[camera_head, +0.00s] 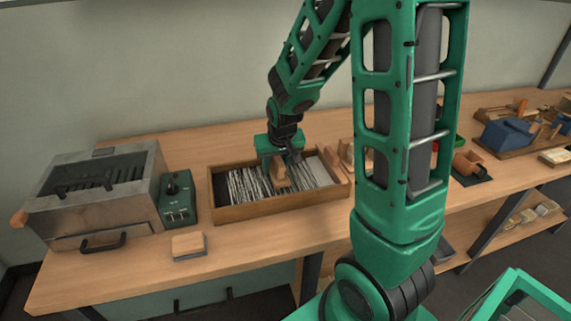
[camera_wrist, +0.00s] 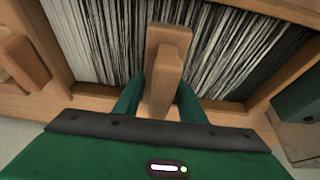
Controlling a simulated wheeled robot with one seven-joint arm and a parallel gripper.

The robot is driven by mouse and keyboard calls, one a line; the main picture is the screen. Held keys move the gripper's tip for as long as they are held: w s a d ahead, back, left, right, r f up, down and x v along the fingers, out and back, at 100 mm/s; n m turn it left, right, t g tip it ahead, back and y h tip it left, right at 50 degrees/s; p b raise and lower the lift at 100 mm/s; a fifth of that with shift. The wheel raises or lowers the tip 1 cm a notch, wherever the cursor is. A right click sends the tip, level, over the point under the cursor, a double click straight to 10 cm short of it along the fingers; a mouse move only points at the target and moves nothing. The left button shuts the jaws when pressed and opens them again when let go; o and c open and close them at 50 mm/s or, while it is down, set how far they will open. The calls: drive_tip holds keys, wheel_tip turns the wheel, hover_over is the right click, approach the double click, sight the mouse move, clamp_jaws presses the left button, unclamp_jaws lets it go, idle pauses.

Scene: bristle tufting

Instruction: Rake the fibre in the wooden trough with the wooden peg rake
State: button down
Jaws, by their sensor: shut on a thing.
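The wooden trough (camera_head: 283,208) stands on the bench in front of me. Black and white fibre (camera_head: 243,186) lies in it in long strands; the fibre also fills the far part of the wrist view (camera_wrist: 228,50). My gripper (camera_head: 279,166) is over the middle of the trough, pointing down. It is shut on the wooden peg rake (camera_wrist: 166,62), whose wooden body shows between the green fingers in the wrist view. The rake's lower end is at the fibre; its pegs are hidden, and I cannot tell how deep they sit.
A grey metal box with a handle (camera_head: 95,199) and a small green control box (camera_head: 177,199) stand left of the trough. A small wooden block (camera_head: 187,245) lies in front. Wooden pieces (camera_head: 346,157) stand close to the trough's right end. Tools and a blue block (camera_head: 507,134) are farther right.

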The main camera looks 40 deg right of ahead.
drive_tip(key=w+a, duration=0.1)
drive_tip(key=a, duration=0.4)
drive_tip(key=w+a, duration=0.2)
drive_tip(key=a, duration=0.3)
drive_tip(key=w+a, duration=0.1)
drive_tip(key=a, duration=0.3)
drive_tip(key=shift+w+a, duration=0.4)
drive_tip(key=shift+a, duration=0.15)
drive_tip(key=shift+w+a, duration=0.15)
drive_tip(key=shift+a, duration=0.15)
drive_tip(key=s+d, duration=0.3)
drive_tip(key=d, duration=0.6)
drive_tip(key=s+d, duration=0.3)
drive_tip(key=d, duration=0.6)
drive_tip(key=s+d, duration=0.3)
drive_tip(key=d, duration=0.6)
drive_tip(key=shift+d, duration=0.3)
